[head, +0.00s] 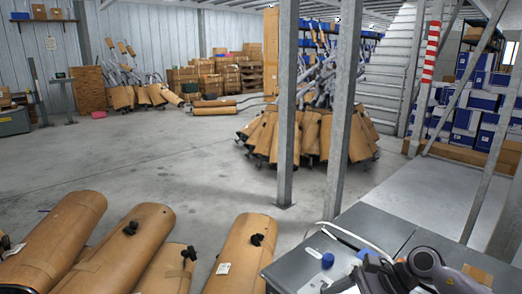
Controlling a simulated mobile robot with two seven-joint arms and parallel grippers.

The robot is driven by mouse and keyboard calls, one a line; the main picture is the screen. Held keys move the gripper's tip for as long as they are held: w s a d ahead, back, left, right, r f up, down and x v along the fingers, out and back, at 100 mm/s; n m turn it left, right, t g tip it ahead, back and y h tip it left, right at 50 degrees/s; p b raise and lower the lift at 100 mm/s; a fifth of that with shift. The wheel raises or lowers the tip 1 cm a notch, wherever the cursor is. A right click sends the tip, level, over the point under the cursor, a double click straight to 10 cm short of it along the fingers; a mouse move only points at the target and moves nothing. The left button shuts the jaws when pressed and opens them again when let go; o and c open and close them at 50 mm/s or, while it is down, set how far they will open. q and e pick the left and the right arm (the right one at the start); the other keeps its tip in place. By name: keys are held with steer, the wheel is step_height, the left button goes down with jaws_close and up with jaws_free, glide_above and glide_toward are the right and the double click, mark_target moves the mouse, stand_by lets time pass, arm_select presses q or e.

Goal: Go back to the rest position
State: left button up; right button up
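In the head view a grey and black jointed piece (428,263), which looks like part of my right arm, shows at the bottom right over the grey table. Its fingers cannot be made out against the small things there, so I cannot see whether it holds anything. My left gripper cannot be made out in this view. Several large brown wrapped mufflers lie side by side at the bottom left, such as one in the middle (118,255) and one nearer the table (240,255). Black clips or hangers show on them.
The grey table (400,226) stands at the bottom right, with a blue cap (327,260) on it. Two steel posts (287,110) rise beyond it. A heap of wrapped mufflers (262,140) stands behind them. Blue boxes (466,110) fill shelves at right. The floor (165,165) at centre left is open.

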steer(key=s+a+m+t+y+b, duration=0.1)
steer(key=s+a+m+t+y, duration=0.15)
steer(key=a+m, duration=0.4)
steer(key=s+a+m+t+y+b, duration=0.1)
steer(key=a+m+t+y, duration=0.25)
steer(key=m, duration=0.55)
steer(key=s+d+f+n+t+h+b, duration=0.1)
steer(key=s+d+f+n+h+b, duration=0.15)
steer(key=s+f+n+h, duration=0.6)
steer(key=s+d+f+n+t+b, duration=0.1)
steer(key=d+f+n, duration=0.35)
steer(key=n, duration=0.95)
steer(key=s+d+f+n+t+h+b, duration=0.1)
steer(key=s+d+f+n+h+b, duration=0.15)
steer(key=s+f+n+h, duration=0.65)
step_height(320, 180, up, 12)
steer(key=w+d+n+y+p, duration=0.1)
steer(key=w+d+y+p, duration=0.1)
steer(key=p, duration=1.3)
steer(key=shift+r+n+y, duration=0.15)
steer(key=shift+n+y, duration=0.25)
steer(key=shift+y, duration=0.45)
